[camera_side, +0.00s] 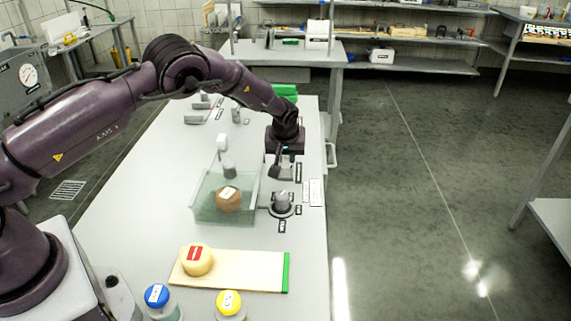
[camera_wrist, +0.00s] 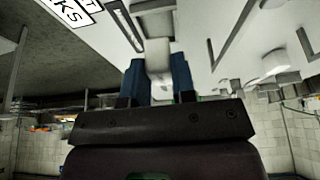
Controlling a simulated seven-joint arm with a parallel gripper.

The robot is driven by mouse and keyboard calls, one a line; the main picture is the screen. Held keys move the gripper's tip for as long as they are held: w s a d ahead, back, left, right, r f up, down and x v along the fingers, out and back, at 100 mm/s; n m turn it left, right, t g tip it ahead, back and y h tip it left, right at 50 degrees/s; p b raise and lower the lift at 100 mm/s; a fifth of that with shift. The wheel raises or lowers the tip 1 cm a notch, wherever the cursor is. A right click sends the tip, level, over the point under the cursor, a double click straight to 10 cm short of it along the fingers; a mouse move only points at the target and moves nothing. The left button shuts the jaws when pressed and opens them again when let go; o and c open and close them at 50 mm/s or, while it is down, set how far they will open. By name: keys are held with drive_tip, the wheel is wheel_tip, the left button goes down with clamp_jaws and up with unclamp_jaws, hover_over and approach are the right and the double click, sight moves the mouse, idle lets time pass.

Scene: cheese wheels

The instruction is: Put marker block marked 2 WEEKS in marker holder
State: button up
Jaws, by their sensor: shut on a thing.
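My gripper (camera_side: 284,172) is low over the right side of the white table, beyond the glass tank. In the wrist view its two blue fingers (camera_wrist: 159,80) are shut on a pale grey block (camera_wrist: 158,55). No 2 WEEKS marking can be read on this block. In the side view the block is mostly hidden by the gripper. A round grey fixture (camera_side: 282,204) with an upright grey piece stands just in front of the gripper, apart from it. I cannot tell whether it is the marker holder. A label (camera_wrist: 72,12) ending in "KS" shows in the wrist view.
A glass tank (camera_side: 203,207) holding a brown cheese wheel (camera_side: 229,200) stands left of the fixture. A board (camera_side: 240,272) with a yellow cheese wheel (camera_side: 197,260) lies in front. Blue-lidded (camera_side: 157,295) and yellow-lidded (camera_side: 229,303) jars stand nearest. Small labels surround the fixture.

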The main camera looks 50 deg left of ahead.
sight(285, 161)
drive_tip(key=shift+f, duration=1.45)
drive_tip(key=shift+f, duration=0.1)
drive_tip(key=o, duration=0.9)
drive_tip(key=shift+s+d+r, duration=0.1)
drive_tip(key=shift+r, duration=0.35)
drive_tip(key=v, duration=1.1)
drive_tip(key=shift+r, duration=0.15)
